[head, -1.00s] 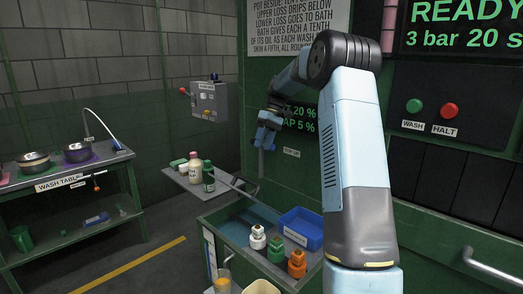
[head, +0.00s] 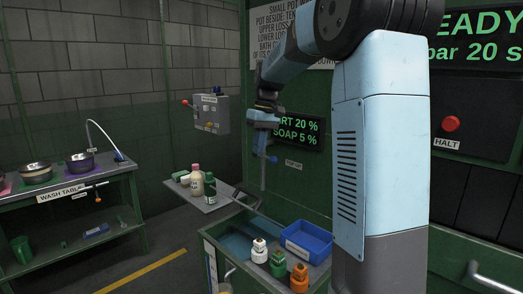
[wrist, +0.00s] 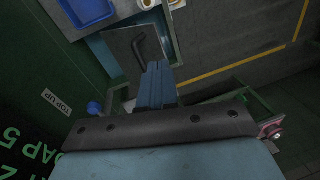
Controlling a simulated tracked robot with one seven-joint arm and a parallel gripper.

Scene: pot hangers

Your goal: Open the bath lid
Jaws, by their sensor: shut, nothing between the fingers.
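The bath is the green-framed counter (head: 212,238) at lower middle in the head view. A flat teal-grey panel at its left part looks like the bath lid (head: 236,246); a bent black handle (head: 242,207) rises at its back edge. In the wrist view the handle (wrist: 138,46) stands over a dark, pale-edged panel (wrist: 122,44). My gripper (head: 263,186) points down above the back of the bath. Its blue fingers (wrist: 158,82) are shut and empty, apart from the handle in the head view. I cannot tell their exact distance.
A blue tray (head: 306,240) and several capped bottles (head: 278,262) stand on the counter right of the panel. A side shelf (head: 212,200) with bottles is behind left. The green wall with display (head: 299,124) is close behind my gripper. The floor at left is open.

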